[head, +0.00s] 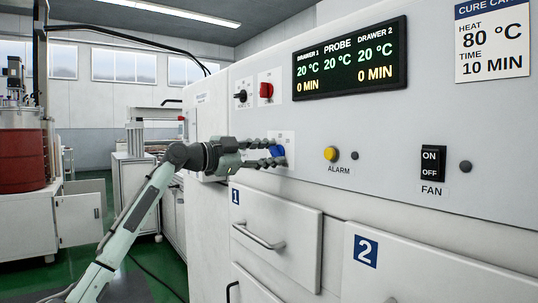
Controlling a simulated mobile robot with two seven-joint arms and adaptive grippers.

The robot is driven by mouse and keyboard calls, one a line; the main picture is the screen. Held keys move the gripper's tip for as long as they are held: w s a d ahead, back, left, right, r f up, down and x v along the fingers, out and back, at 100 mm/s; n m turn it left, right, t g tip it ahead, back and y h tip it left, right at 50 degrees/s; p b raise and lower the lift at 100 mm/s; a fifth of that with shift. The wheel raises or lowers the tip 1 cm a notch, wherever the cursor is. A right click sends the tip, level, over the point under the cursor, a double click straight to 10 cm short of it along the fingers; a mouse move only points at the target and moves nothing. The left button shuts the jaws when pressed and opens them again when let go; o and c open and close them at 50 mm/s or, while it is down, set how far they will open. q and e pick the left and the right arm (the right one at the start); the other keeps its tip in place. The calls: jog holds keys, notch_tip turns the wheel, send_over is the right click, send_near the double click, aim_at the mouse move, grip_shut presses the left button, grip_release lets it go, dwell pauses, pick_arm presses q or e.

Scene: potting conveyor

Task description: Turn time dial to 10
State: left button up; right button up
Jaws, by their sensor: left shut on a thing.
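My left gripper (271,153) reaches in from the left and is shut on a blue knob (279,151) on the white front panel. The fingers hide part of the knob and its label, so I cannot read its setting. The black display (350,59) at the top reads 20 °C for drawer 1, probe and drawer 2, with 0 MIN under both drawers. The cure card (492,40) at the upper right reads heat 80 °C and time 10 MIN. My right gripper is out of view.
Above the gripper are a black knob (240,96) and a red knob (266,90). A yellow alarm button (330,154) and a fan switch (432,164) sit to the right. Drawer 1 (277,225) and drawer 2 (430,268) are below, their handles projecting.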

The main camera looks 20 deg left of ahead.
pick_arm(q)
jog(key=o, duration=1.2)
jog(key=shift+c, duration=0.2)
jog(key=v, duration=1.2)
